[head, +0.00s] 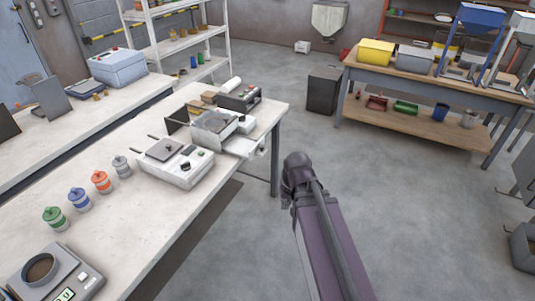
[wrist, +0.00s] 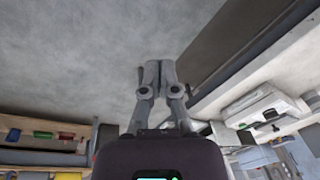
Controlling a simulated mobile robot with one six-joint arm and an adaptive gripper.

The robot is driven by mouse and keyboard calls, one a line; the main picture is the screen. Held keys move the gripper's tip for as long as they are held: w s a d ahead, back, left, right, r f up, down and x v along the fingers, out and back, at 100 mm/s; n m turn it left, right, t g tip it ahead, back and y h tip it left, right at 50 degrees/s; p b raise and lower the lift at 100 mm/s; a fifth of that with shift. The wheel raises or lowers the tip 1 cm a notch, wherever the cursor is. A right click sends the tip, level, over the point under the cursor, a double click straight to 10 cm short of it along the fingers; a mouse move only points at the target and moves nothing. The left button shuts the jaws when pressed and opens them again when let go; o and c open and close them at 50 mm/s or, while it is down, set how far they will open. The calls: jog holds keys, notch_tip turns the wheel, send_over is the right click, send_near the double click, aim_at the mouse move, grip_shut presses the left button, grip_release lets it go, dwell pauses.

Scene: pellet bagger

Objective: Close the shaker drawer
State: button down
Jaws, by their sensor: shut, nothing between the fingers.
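The shaker appears to be the grey box-shaped unit (head: 212,124) with an open top on the left bench, in the head view. A pale drawer (head: 243,147) sticks out of its right side, over the bench's edge, so it looks open. My gripper (wrist: 154,66) is shut and empty in the wrist view, over bare floor and apart from the bench. The gripper cannot be made out in the head view, where only my arm shows, right of the bench. A pale machine at the right of the wrist view is too unclear to name.
A white scale-like machine (head: 176,162) stands in front of the shaker. Several colour-labelled jars, such as the orange one (head: 102,182), line the left bench. A wooden table (head: 440,85) with bins stands at the back right. The grey floor between is clear.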

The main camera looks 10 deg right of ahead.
jog(key=w+a+f+m+t+y+b, duration=0.1)
jog(key=w+f+m+t+y+b, duration=0.2)
jog(key=w+b, duration=0.5)
jog(key=w+a+f+m+t+y+b, duration=0.1)
jog(key=w+f+t+y+b, duration=0.3)
jog(key=w+b, duration=0.45)
jog(key=w+d+f+m+t+h+b, duration=0.1)
jog(key=w+d+f+m+t+b, duration=0.3)
jog(key=w+d+m+t+b, duration=0.4)
jog(key=w+d+b, duration=0.3)
jog(key=w, duration=0.4)
jog(key=shift+d+m+t+b, duration=0.25)
jog(key=shift+m+t+b, duration=0.05)
jog(key=shift+m+b, duration=0.1)
jog(key=s+a+x, duration=0.1)
jog(key=a+x, duration=0.1)
jog(key=x, duration=1)
jog(key=shift+w+a, duration=0.3)
jog(key=shift+a, duration=0.15)
